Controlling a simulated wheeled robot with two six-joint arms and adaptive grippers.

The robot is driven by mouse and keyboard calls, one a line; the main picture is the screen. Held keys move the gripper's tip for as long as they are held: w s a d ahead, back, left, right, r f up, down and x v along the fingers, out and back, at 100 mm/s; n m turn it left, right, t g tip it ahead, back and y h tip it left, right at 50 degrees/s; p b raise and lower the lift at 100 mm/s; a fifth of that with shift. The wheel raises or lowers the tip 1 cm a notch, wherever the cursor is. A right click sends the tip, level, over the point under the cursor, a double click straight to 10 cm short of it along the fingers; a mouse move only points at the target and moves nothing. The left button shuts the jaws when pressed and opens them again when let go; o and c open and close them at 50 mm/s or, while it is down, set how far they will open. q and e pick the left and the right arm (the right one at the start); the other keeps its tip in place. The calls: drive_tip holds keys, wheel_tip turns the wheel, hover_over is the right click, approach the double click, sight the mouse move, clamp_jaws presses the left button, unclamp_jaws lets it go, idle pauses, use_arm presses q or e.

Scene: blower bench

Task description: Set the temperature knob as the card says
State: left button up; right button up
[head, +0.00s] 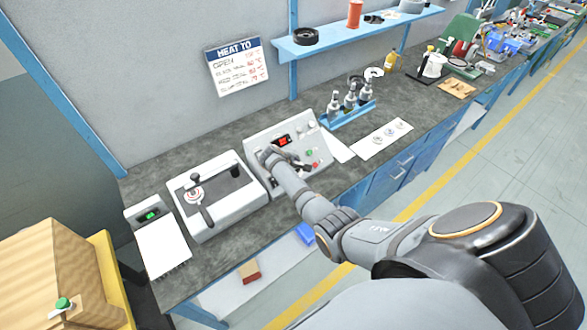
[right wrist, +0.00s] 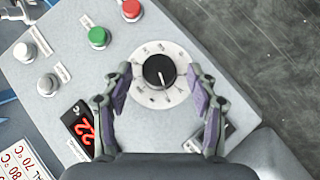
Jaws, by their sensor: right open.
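The temperature knob (right wrist: 159,71) is black with a white pointer line and sits on a round white dial (right wrist: 146,92) with printed marks. My right gripper (right wrist: 159,76) is open, with one finger on each side of the knob and a gap to it on both sides. In the head view my right gripper (head: 308,167) is over the grey control box (head: 258,141) and hides the knob. A red display (right wrist: 83,130) on the box seems to read 22. The card (head: 238,67) headed HEAT TO hangs on the wall; its lines are too small to read surely. My left gripper is out of view.
Green (right wrist: 98,37) and red (right wrist: 131,10) buttons and two silver knobs lie beside the dial. A shelf (head: 340,43) hangs above.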

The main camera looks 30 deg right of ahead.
drive_tip(key=shift+r, duration=0.1)
drive_tip(key=v, duration=1.1)
drive_tip(key=shift+a+r, duration=0.3)
drive_tip(key=shift+s, duration=0.1)
